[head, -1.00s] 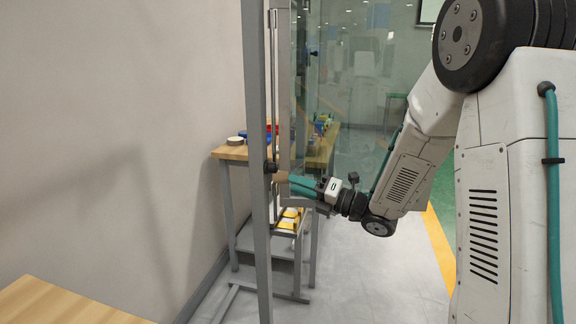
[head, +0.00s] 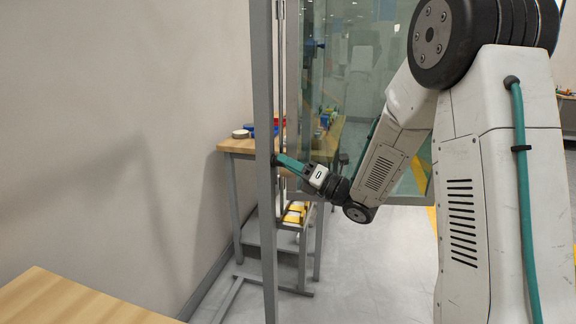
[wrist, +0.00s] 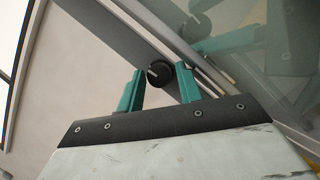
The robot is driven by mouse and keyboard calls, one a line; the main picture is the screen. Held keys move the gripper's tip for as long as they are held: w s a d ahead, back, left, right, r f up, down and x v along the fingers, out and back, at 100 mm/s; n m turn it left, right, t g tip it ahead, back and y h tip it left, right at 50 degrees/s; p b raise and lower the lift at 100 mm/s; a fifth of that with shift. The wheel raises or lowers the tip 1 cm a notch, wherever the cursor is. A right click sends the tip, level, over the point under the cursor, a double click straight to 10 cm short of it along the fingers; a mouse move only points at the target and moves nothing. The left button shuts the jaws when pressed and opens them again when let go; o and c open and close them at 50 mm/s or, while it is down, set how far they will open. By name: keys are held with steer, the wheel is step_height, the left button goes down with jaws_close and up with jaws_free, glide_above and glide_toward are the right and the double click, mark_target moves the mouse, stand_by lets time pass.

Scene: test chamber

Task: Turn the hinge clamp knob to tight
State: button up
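The round black clamp knob (wrist: 160,73) sits on a grey frame bar in the wrist view, with a thin light mark across its face. My gripper's two teal fingers (wrist: 160,84) stand on either side of it, with the knob at the level of their tips. Narrow gaps seem to show beside the knob, so the fingers look open around it. In the head view my gripper (head: 278,160) reaches to the grey upright post (head: 264,230). There the knob is mostly hidden by the fingers and the post.
A glass panel (head: 375,100) stands behind my arm. A wooden bench (head: 238,146) with small items and a step unit with yellow parts (head: 294,212) stand behind the post. A wooden tabletop (head: 70,300) is at lower left.

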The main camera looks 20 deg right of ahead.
steer(key=shift+a, duration=0.1)
steer(key=c, duration=0.7)
steer(key=shift+m, duration=0.3)
steer(key=shift+s+r+m+g+h, duration=0.25)
steer(key=shift+m+h, duration=0.65)
steer(key=shift+m, duration=1.75)
steer(key=shift+w+m+g+h, duration=0.25)
steer(key=shift+m+h, duration=0.65)
steer(key=shift+m, duration=1.8)
steer(key=shift+s+r+m+g+h, duration=0.15)
steer(key=shift+m+g+h, duration=0.5)
steer(key=shift+m, duration=2)
